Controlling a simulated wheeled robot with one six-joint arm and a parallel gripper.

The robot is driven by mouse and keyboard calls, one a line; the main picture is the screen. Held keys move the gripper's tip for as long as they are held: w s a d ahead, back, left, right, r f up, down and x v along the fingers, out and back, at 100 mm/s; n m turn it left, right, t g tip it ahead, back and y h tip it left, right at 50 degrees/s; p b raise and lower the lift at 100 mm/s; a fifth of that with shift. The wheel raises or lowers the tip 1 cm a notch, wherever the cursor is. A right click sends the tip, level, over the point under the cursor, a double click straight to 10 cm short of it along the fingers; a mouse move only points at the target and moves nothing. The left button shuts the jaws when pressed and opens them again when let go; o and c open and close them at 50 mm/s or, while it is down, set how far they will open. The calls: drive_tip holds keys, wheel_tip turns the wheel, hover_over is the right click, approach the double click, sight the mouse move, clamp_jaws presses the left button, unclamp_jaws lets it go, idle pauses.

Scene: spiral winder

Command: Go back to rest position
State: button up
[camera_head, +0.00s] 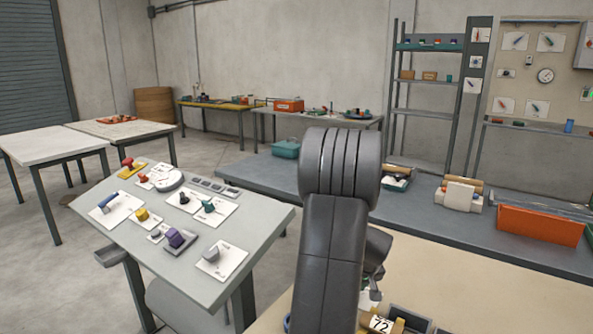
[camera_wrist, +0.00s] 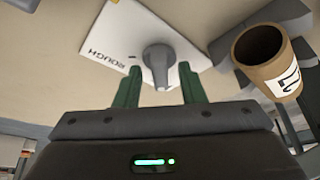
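My gripper (camera_wrist: 160,88) shows at the bottom of the wrist view, with two green fingers standing apart. It is open and holds nothing that I can see. A grey knobbed piece (camera_wrist: 158,60) on a white card marked ROUGH (camera_wrist: 122,38) lies beyond the fingers, with clear gaps on both sides of it. I cannot tell how far it is from the fingertips.
In the head view a grey table (camera_head: 255,223) with several cards and coloured pieces stands left of my arm. An orange bin (camera_head: 540,224) is at right. Open floor lies left.

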idle(0.3)
drive_tip(key=v, duration=1.3)
drive_tip(key=x, duration=1.2)
drive_tip(key=shift+f, duration=0.2)
drive_tip(key=shift+w+a+f+p, duration=0.1)
drive_tip(key=shift+w+p, duration=0.1)
drive_tip(key=shift+p, duration=0.3)
drive_tip(key=m+h+p, duration=0.1)
drive_tip(key=m+p, duration=0.1)
drive_tip(key=p, duration=0.2)
drive_tip(key=shift+m+p, duration=0.3)
drive_tip(key=shift+p, duration=0.3)
